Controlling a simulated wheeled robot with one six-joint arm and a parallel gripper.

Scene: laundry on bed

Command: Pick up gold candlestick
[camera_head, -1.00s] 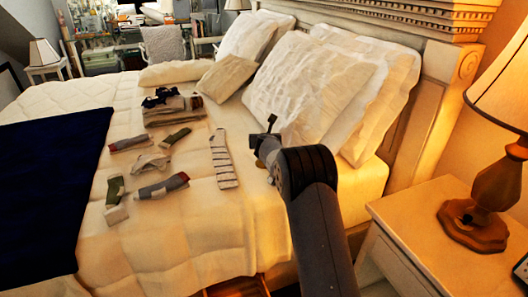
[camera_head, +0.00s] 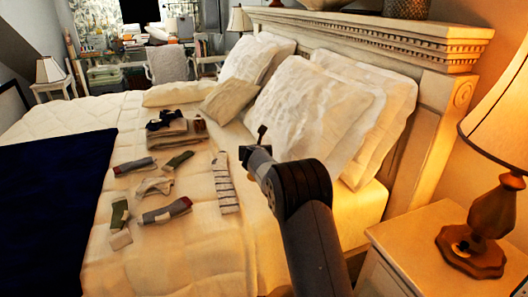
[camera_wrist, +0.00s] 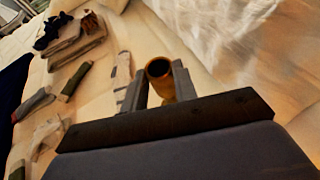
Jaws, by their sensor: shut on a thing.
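A gold candlestick (camera_wrist: 160,70) shows in the wrist view as a short tube with a dark round opening at its top end. My gripper (camera_wrist: 161,86) has one finger on each side of it and is shut on it. The candlestick's lower part is hidden behind the gripper body. In the head view my gripper (camera_head: 254,147) is above the bed near the pillows. The candlestick cannot be made out there.
Several socks and folded clothes (camera_head: 173,135) lie on the bed (camera_head: 200,255) left of my gripper. White pillows (camera_head: 313,110) lean on the headboard (camera_head: 433,130). A nightstand (camera_head: 415,230) with a lamp (camera_head: 490,220) stands at the right. A dark blanket (camera_head: 45,215) covers the bed's left part.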

